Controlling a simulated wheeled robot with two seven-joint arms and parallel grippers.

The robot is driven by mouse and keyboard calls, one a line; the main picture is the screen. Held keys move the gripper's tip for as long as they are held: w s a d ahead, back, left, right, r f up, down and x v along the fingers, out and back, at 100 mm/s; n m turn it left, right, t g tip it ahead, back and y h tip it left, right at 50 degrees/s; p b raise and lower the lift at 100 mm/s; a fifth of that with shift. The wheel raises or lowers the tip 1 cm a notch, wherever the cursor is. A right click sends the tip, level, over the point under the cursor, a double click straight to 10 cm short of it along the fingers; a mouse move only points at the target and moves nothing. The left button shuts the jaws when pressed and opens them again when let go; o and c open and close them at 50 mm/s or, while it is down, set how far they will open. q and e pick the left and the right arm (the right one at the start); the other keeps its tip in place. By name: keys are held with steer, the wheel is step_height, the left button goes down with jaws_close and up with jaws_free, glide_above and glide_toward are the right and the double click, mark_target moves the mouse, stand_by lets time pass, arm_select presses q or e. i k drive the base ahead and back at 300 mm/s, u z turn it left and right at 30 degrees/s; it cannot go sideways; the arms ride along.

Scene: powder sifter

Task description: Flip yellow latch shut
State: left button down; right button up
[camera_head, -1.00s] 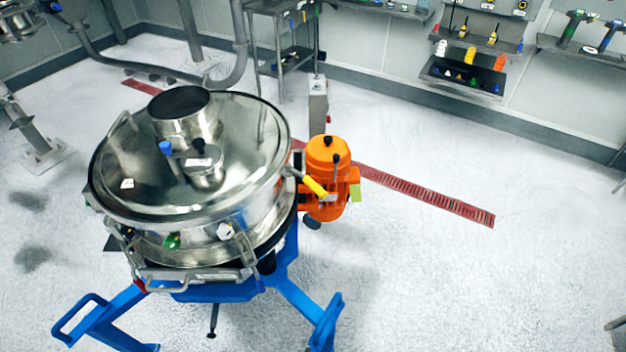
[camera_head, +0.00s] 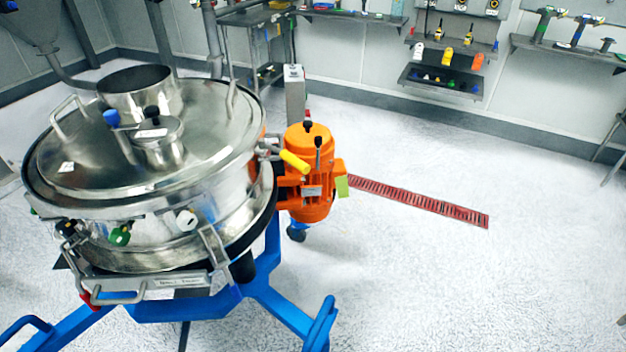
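The yellow latch (camera_head: 294,161) is a short yellow handle at the right side of the round steel sifter (camera_head: 150,190). It sticks out from the rim, pointing down and to the right, in front of the orange motor (camera_head: 310,180). A white latch knob (camera_head: 187,220), a green one (camera_head: 120,235) and a blue one (camera_head: 112,117) also show on the sifter. The exact seating of the yellow latch at the rim is too small to tell. Neither of my grippers is in view.
The sifter stands on a blue frame (camera_head: 268,290) whose legs spread toward the front. A red floor grate (camera_head: 420,201) lies to the right. Wall shelves (camera_head: 440,80) with small parts are at the back.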

mark_target(304, 168)
steer(key=z, duration=0.15)
steer(key=k, duration=1)
steer(key=z, duration=0.7)
